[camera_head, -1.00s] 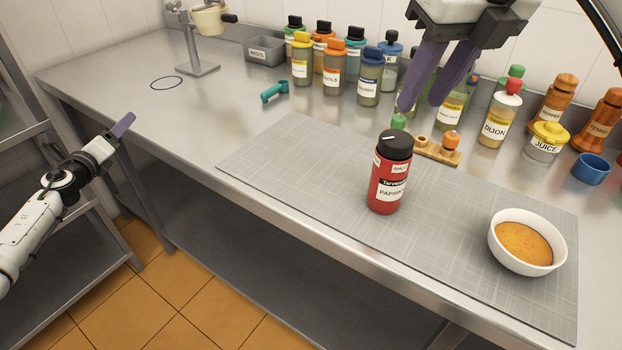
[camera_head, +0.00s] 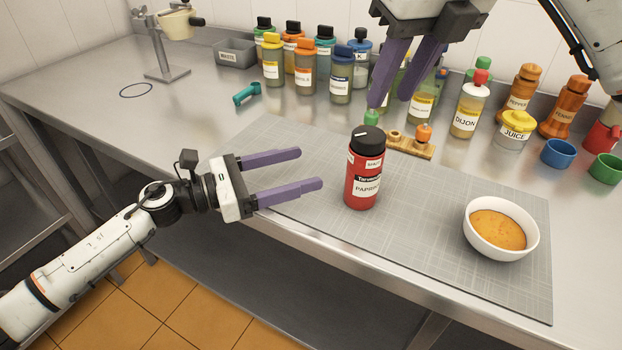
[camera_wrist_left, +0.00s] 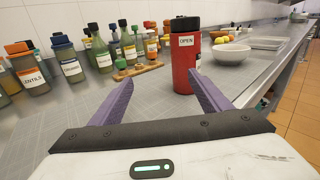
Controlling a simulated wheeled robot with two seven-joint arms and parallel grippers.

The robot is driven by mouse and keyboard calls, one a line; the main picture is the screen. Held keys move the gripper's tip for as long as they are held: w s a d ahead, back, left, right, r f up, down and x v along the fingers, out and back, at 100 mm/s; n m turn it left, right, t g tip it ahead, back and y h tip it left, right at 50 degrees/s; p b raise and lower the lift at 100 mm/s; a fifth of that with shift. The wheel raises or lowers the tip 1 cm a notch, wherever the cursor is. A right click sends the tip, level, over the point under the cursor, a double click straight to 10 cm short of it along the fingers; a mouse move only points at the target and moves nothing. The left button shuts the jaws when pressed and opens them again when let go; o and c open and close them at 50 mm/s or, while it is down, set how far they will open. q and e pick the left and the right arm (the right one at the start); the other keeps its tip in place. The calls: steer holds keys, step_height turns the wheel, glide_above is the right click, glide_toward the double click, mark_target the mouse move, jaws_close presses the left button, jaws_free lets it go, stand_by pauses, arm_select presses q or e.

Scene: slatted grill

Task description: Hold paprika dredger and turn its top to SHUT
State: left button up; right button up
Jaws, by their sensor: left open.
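The paprika dredger (camera_head: 362,187) is a red cylinder with a black top, upright on the grey mat. A small white label near its top appears to read SHUT in the head view; in the left wrist view the dredger (camera_wrist_left: 185,65) shows a label reading OPEN. My left gripper (camera_head: 311,168) is open, left of the dredger, with its fingers pointing toward it and nothing between them. In the left wrist view the dredger stands beyond the fingertips, nearer the right finger. My right gripper (camera_head: 389,102) hangs above and behind the dredger, fingers down, apart and empty.
A white bowl of orange food (camera_head: 500,229) sits right of the dredger on the mat (camera_head: 430,240). A small wooden rack (camera_head: 410,146) stands just behind it. Several labelled bottles line the back. The mat left of the dredger is clear.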

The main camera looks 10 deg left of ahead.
mark_target(366, 170)
arm_select(q)
steer(key=shift+m+g+h, duration=0.6)
steer(key=shift+m+g, duration=0.3)
steer(key=s+d, duration=0.3)
steer(key=d, duration=0.1)
steer(key=shift+r, duration=0.35)
steer(key=x, duration=1)
steer(key=shift+d, duration=0.1)
steer(key=shift+c, duration=0.5)
steer(key=c, duration=1.2)
steer(key=shift+o, duration=0.2)
